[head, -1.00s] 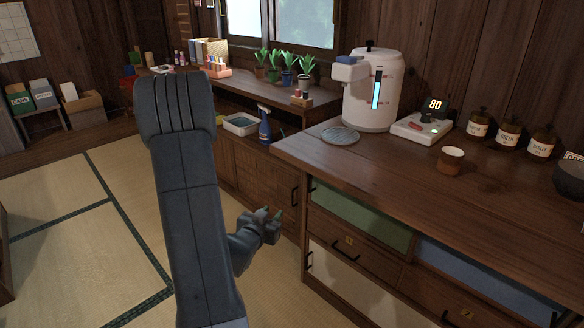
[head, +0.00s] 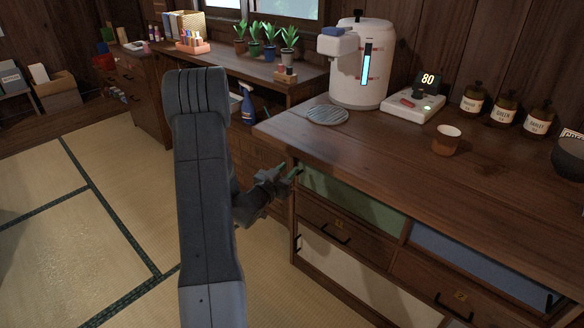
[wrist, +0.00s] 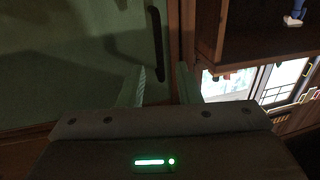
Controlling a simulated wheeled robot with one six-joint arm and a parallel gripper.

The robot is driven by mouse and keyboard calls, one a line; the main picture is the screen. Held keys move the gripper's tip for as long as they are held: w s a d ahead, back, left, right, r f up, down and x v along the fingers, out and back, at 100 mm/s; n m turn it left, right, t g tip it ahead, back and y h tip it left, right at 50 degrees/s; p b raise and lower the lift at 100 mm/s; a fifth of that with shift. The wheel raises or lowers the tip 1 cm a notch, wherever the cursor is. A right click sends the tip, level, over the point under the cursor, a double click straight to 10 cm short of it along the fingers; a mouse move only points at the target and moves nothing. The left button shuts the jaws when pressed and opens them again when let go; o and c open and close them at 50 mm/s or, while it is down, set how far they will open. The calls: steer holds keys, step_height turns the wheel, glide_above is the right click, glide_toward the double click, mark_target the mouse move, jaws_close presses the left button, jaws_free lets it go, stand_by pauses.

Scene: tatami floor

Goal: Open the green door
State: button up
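The green door (head: 345,200) is a sliding-type panel at the upper left of the wooden counter's front, and it is shut. In the wrist view the green door (wrist: 75,50) fills the left side, with a dark vertical handle (wrist: 157,45) near its edge. My gripper (head: 292,172) is at the left end of the green door, near the cabinet's corner. In the wrist view my gripper (wrist: 160,85) has its two pale fingers apart, with nothing between them. The handle lies just beyond the fingers; I cannot tell whether they touch it.
A blue panel (head: 470,262) sits right of the green one, with drawers (head: 335,228) and a white panel (head: 350,280) below. The counter (head: 390,150) holds a water dispenser (head: 358,70), a brown cup (head: 446,140) and several jars. Tatami floor (head: 60,220) is clear at left.

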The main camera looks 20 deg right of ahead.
steer(key=x, duration=0.3)
steer(key=shift+d, duration=0.15)
jaws_close()
